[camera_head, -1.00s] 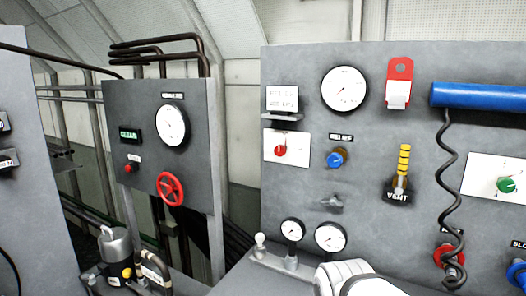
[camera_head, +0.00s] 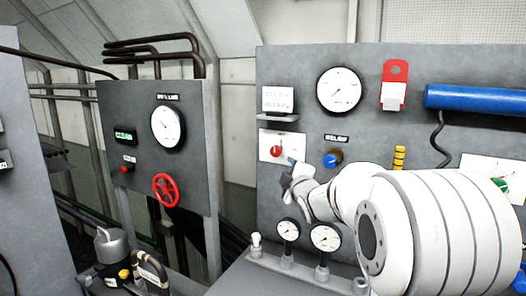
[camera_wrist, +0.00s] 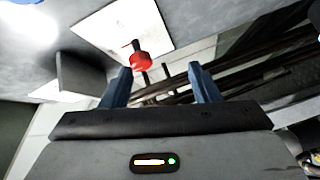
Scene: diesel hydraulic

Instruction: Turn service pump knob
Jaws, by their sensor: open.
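A red knob (camera_head: 276,151) sits on a white plate (camera_head: 265,140) on the grey panel, below a small display box. No label that I can read names it as the service pump knob. My gripper (camera_head: 288,170) is just right of and below this knob in the head view, close to the panel. In the wrist view, the red knob (camera_wrist: 141,60) shows beyond the blue fingertips, between them and nearer the left one. My gripper (camera_wrist: 160,72) is open and empty there, apparently apart from the knob.
A blue knob (camera_head: 333,158) is right of my gripper, and two small gauges (camera_head: 307,233) stand below it. A ledge under the display box (camera_head: 278,100) juts out above the red knob. A red handwheel (camera_head: 166,190) is on the left cabinet.

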